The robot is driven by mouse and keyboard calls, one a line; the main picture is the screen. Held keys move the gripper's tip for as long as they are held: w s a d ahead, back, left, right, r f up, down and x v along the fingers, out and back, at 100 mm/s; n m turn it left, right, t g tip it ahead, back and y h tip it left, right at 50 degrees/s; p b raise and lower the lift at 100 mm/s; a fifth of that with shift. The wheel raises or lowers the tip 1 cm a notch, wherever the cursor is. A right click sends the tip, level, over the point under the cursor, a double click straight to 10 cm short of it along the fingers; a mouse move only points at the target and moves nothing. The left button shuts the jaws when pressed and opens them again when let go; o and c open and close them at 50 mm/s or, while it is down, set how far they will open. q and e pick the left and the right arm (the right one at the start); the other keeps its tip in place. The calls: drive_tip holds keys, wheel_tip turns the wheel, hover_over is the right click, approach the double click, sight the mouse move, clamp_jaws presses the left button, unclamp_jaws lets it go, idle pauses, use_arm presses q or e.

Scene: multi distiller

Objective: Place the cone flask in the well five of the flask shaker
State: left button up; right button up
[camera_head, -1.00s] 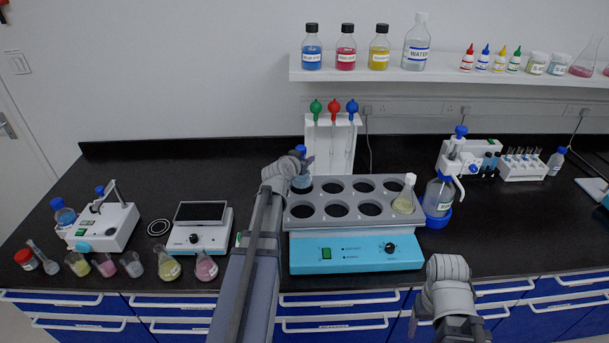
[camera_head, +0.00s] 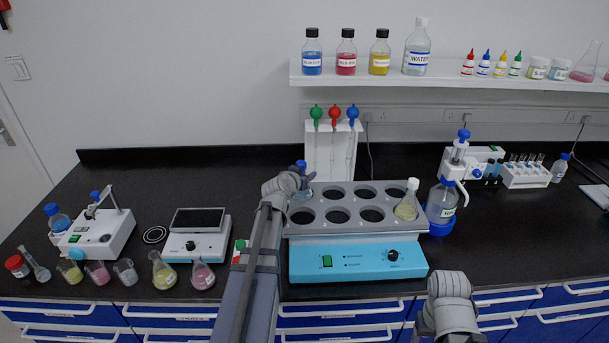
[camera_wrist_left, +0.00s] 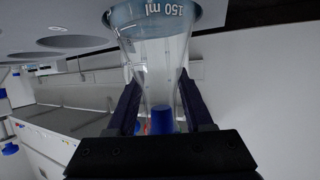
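The cone flask (camera_head: 302,190), with pale blue liquid and a blue stopper, is held by my left gripper (camera_head: 307,180). It is at the left end of the flask shaker (camera_head: 345,265), which has two rows of round wells. The left arm partly hides it, so I cannot tell whether its base is inside a well. In the left wrist view, the clear flask (camera_wrist_left: 160,65) with a "150 ml" mark sits between both dark fingers (camera_wrist_left: 155,105). A yellowish flask (camera_head: 407,207) stands in the front right well. My right arm shows at the bottom, its fingers out of frame.
A rack with coloured pipettes (camera_head: 332,150) stands behind the shaker. A blue-capped bottle with dispenser (camera_head: 441,200) is close on its right. Several flasks (camera_head: 163,272) line the left front edge. Bare black counter lies right of the shaker.

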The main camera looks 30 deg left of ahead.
use_arm(q)
drive_tip(key=shift+o, duration=1)
drive_tip(key=shift+r, duration=0.1)
drive_tip(key=p+v, duration=0.4)
drive_tip(key=v, duration=0.8)
drive_tip(key=shift+p, duration=0.4)
idle(1.0)
